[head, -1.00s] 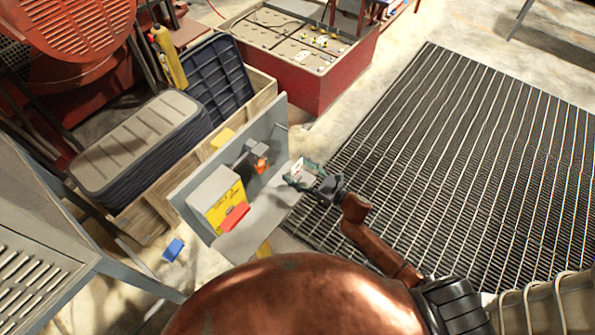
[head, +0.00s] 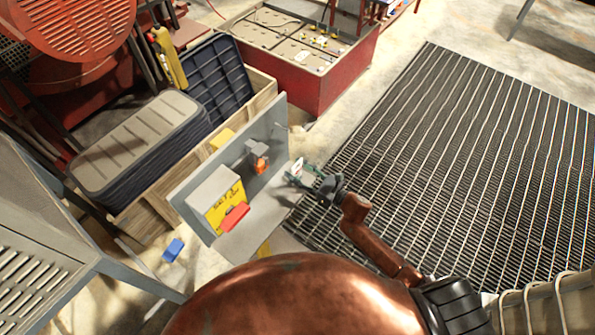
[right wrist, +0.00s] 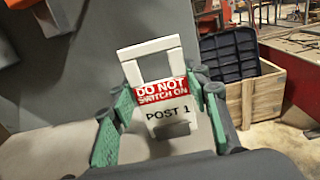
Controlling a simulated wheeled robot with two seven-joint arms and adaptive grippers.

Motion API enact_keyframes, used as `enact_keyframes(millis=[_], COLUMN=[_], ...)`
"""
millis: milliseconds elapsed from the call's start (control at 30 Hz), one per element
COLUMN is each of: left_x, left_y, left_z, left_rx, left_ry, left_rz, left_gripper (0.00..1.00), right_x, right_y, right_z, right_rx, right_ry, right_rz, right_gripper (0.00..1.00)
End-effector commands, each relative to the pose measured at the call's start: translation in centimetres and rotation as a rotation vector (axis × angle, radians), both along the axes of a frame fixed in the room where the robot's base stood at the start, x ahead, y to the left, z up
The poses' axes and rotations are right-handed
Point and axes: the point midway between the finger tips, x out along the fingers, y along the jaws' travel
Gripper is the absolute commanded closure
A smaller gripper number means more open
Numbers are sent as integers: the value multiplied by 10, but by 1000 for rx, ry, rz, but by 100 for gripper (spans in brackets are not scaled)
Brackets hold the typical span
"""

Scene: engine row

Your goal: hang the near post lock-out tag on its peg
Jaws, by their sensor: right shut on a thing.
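The lock-out tag (right wrist: 172,105) is a white plate with an open frame at its top, a red band reading "DO NOT SWITCH ON" and "POST 1" below. It shows small and pale in the head view (head: 298,166). My right gripper (head: 301,172) is shut on it, with green finger pads on either side of the tag in the right wrist view. The tag stands roughly upright, in front of the grey panel (head: 273,118) and apart from it. A thin stub (head: 282,127) sticks out near the panel's right end; I cannot tell whether it is the peg. My left gripper is out of view.
The panel carries a grey switch box with an orange part (head: 262,165) and a yellow-labelled box (head: 222,207) with a red piece (head: 235,217). Behind it is a wooden crate (head: 262,85) with dark lids. Floor grating (head: 450,170) lies to the right. A blue block (head: 173,250) lies left.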

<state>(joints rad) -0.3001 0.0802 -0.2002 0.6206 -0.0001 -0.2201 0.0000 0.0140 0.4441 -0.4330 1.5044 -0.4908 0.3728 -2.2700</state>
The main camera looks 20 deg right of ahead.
Motion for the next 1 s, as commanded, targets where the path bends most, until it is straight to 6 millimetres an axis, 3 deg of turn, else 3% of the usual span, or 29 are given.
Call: enact_keyframes(millis=[167, 367, 667, 800, 1000], left_x=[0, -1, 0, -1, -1], left_y=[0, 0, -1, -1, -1], left_z=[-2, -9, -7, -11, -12], left_rx=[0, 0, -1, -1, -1], left_ry=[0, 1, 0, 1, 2], left_rz=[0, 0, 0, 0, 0], left_gripper=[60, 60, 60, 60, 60], right_x=[0, 0, -52, -85, -115], right_y=[0, 0, 21, 35, 47], right_z=[6, 31, 96, 107, 123], right_rx=[-1, -2, -2, -1, -1], right_ry=[-2, -5, -4, 1, -1], right_rz=[1, 2, 4, 3, 1], right_gripper=[75, 75, 75, 75, 75])
